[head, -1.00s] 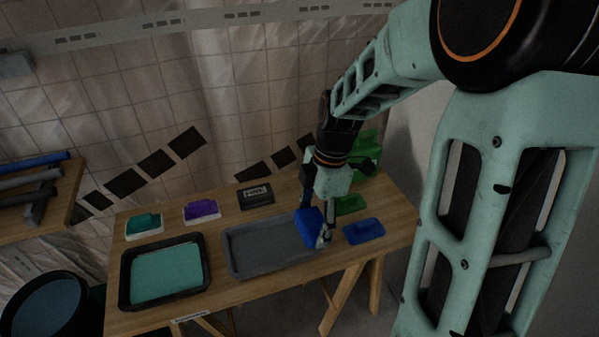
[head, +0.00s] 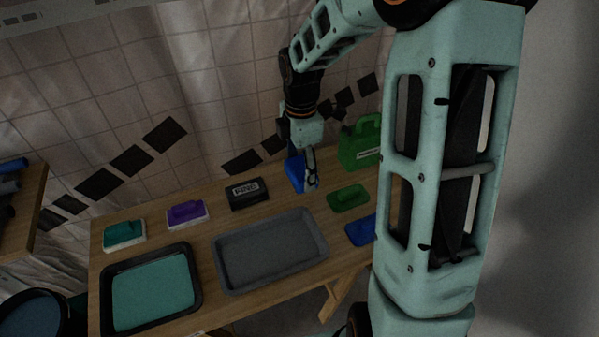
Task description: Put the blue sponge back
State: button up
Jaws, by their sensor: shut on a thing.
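The blue sponge (head: 294,174) is at the back of the wooden table, between a black labelled box and a green piece. My gripper (head: 309,184) points down and is shut on the sponge, covering its right side. I cannot tell whether the sponge touches the tabletop. A flat blue piece (head: 359,231) lies at the table's right, partly hidden behind my arm.
The black box (head: 247,193), a purple sponge (head: 186,213) and a teal sponge (head: 124,234) stand along the back. A flat green piece (head: 348,198) and green can (head: 356,146) are right. A grey tray (head: 226,262) and black-rimmed teal tray (head: 108,315) are in front.

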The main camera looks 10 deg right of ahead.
aim_at(300, 157)
jog(key=w, duration=0.1)
jog(key=w+f, duration=0.1)
jog(key=w, duration=0.1)
jog(key=shift+w+d+f, duration=0.3)
jog(key=shift+d+f, duration=0.05)
jog(key=shift+f, duration=0.05)
jog(key=w+f, duration=0.2)
jog(key=f, duration=0.1)
jog(key=w+f, duration=0.1)
jog(key=shift+w+d+f+b, duration=0.35)
jog(key=shift+w+b, duration=0.05)
jog(key=shift+w+d+f, duration=0.1)
jog(key=shift+w+f, duration=0.4)
jog(key=shift+f, duration=0.1)
notch_tip(300, 157, down, 3)
jog(key=shift+r, duration=0.1)
jog(key=o, duration=1.2)
jog(key=shift+c, duration=0.2)
jog(key=shift+r, duration=0.1)
notch_tip(300, 157, up, 12)
jog(key=p, duration=0.1)
